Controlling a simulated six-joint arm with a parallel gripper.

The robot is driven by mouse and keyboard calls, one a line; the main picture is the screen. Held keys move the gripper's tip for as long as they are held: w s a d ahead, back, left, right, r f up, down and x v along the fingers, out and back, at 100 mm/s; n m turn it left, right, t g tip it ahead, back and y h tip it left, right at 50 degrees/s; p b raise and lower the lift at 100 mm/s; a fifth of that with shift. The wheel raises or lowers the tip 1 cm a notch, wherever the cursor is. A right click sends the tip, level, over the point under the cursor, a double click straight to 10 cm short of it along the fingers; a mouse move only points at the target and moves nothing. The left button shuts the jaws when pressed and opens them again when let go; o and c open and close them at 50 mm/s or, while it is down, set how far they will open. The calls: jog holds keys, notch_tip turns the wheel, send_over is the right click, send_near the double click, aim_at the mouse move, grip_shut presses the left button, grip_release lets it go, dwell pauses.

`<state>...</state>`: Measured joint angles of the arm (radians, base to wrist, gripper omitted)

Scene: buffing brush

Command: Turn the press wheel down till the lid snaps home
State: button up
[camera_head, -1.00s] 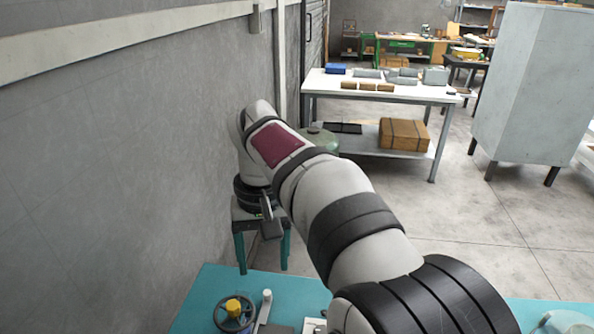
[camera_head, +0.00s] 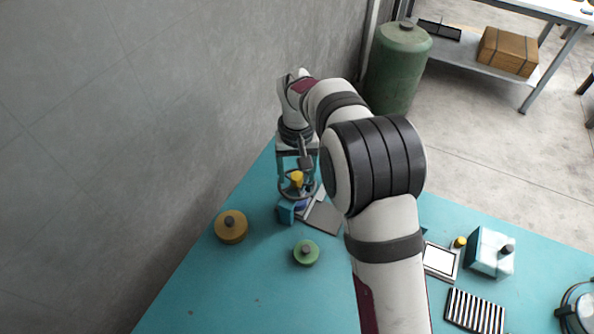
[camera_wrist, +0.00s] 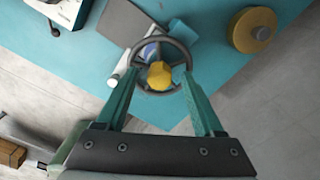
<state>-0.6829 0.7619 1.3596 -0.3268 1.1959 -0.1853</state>
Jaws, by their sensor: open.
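The press wheel (camera_head: 284,193) is a dark ring with a yellow hub (camera_head: 296,178), near the far left end of the teal table. The wheel (camera_wrist: 137,63) and its yellow hub (camera_wrist: 160,76) also show in the wrist view. My gripper (camera_wrist: 157,74) is open, with its teal fingers pointing at the wheel, one on each side of the yellow hub. In the head view my gripper (camera_head: 298,184) is over the wheel. Whether the fingers touch the rim I cannot tell. Blue and white parts show under the wheel; the lid cannot be made out.
An orange disc with a dark knob (camera_head: 231,226) and a green disc (camera_head: 306,252) lie in front of the wheel. A grey plate (camera_head: 322,217) lies beside it. A glassy box (camera_head: 490,252) and a striped plate (camera_head: 474,311) are at the right. The wall runs along the left.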

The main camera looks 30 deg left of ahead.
aim_at(297, 176)
grip_shut()
jog(key=shift+m, duration=1.2)
grip_release()
notch_tip(297, 176, up, 16)
jog(key=shift+f, duration=0.15)
